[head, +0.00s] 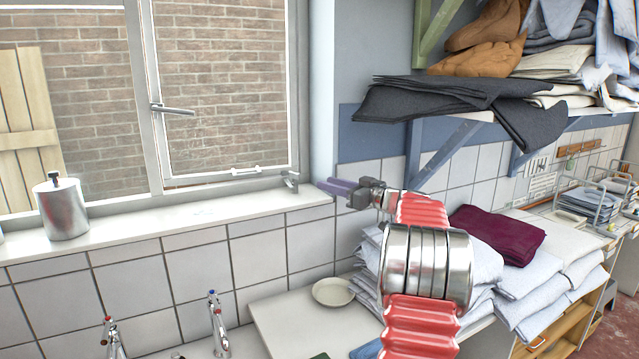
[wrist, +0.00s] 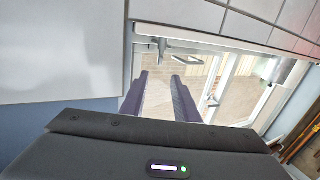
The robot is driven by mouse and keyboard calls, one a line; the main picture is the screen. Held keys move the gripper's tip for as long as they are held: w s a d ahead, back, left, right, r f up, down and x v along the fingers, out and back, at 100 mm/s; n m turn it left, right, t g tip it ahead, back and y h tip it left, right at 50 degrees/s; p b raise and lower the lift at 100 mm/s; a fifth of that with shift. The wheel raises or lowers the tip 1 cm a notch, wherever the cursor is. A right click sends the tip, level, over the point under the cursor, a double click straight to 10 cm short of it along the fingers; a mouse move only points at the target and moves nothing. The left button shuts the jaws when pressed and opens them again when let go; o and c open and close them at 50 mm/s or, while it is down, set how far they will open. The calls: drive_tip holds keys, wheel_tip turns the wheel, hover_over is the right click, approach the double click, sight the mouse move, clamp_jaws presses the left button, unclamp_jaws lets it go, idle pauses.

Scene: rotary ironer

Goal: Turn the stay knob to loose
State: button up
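The stay knob (head: 290,179) is a small grey metal piece at the lower right corner of the window frame, just above the sill. In the wrist view, what looks like the same knob (wrist: 162,46) shows beyond my fingertips. Its turned position is too small to tell. My gripper (head: 335,188) has purple fingers pointing left toward the knob, with a gap between them and it. In the wrist view the two fingers of my gripper (wrist: 161,76) are apart with nothing between them, so it is open and empty.
A white window sill (head: 190,222) runs below the window, with a metal canister (head: 62,210) at its left. A window handle (head: 172,109) sticks out higher up. A shelf with dark folded cloth (head: 450,98) hangs above my arm. Folded linen (head: 535,290) lies at right.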

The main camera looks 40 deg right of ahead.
drive_tip(key=shift+s, duration=0.8)
drive_tip(key=shift+c, duration=0.4)
drive_tip(key=shift+w+a, duration=0.1)
drive_tip(key=shift+w, duration=0.05)
drive_tip(key=shift+c, duration=0.6)
drive_tip(key=shift+n+y, duration=0.4)
drive_tip(key=shift+n, duration=0.4)
drive_tip(key=a+r, duration=0.1)
drive_tip(key=a, duration=0.1)
drive_tip(key=w+a+r, duration=0.1)
drive_tip(key=a+r, duration=0.1)
drive_tip(key=w+a+r, duration=0.1)
drive_tip(key=a, duration=0.2)
drive_tip(key=shift+w+a+r, duration=0.1)
drive_tip(key=shift+w+r, duration=0.05)
clamp_jaws()
drive_tip(key=f+n+h, duration=0.1)
drive_tip(key=n, duration=0.3)
drive_tip(key=a+f+n+h, duration=0.1)
drive_tip(key=f+n+h, duration=0.1)
drive_tip(key=n, duration=0.3)
drive_tip(key=s+a+f+n+h, duration=0.1)
drive_tip(key=n+h, duration=0.1)
drive_tip(key=n, duration=0.2)
drive_tip(key=shift+f+n, duration=0.3)
drive_tip(key=shift+f, duration=0.05)
